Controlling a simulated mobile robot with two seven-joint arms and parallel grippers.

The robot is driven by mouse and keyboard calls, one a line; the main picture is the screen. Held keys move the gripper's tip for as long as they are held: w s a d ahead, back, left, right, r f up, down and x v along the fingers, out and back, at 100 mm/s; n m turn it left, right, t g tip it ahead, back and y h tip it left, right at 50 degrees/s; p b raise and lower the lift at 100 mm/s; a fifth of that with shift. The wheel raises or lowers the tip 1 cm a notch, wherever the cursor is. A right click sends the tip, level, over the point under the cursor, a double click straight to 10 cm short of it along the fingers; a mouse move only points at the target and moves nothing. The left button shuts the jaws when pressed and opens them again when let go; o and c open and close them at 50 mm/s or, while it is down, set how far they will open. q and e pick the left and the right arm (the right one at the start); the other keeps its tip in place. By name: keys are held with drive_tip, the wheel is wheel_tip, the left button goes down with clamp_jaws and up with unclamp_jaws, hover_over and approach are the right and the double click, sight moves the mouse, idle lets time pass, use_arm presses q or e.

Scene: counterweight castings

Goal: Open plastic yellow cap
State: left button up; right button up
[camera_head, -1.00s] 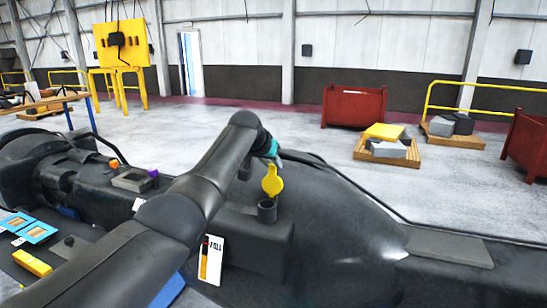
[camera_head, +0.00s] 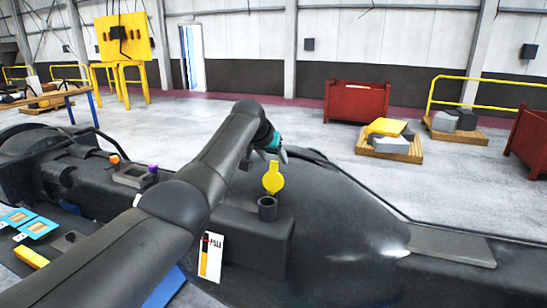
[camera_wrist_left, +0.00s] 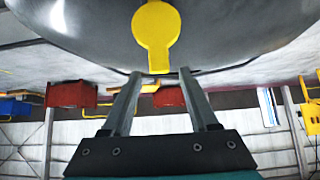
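The yellow cap (camera_head: 273,178) is a round disc with a tab, and it stands upright, raised at the back edge of a dark cylindrical filler neck (camera_head: 267,208). The neck's round mouth is uncovered. In the left wrist view the cap (camera_wrist_left: 155,28) is just beyond my fingertips, with its tab pointing toward the gap between them. My left gripper (camera_wrist_left: 160,74) is open with nothing between its fingers. In the head view the left gripper (camera_head: 282,155) is just above and behind the cap, and seems apart from it. My right gripper is not in view.
The neck rises from a large dark machine body (camera_head: 330,215). A white card with an orange stripe (camera_head: 211,256) is on the front of its block. A red bin (camera_head: 357,102) and a loaded wooden pallet (camera_head: 389,148) stand on the open floor behind.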

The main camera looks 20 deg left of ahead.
use_arm(q)
drive_tip(key=shift+f, duration=0.1)
drive_tip(key=b+v, duration=0.4)
drive_tip(key=v, duration=1.1)
idle(0.6)
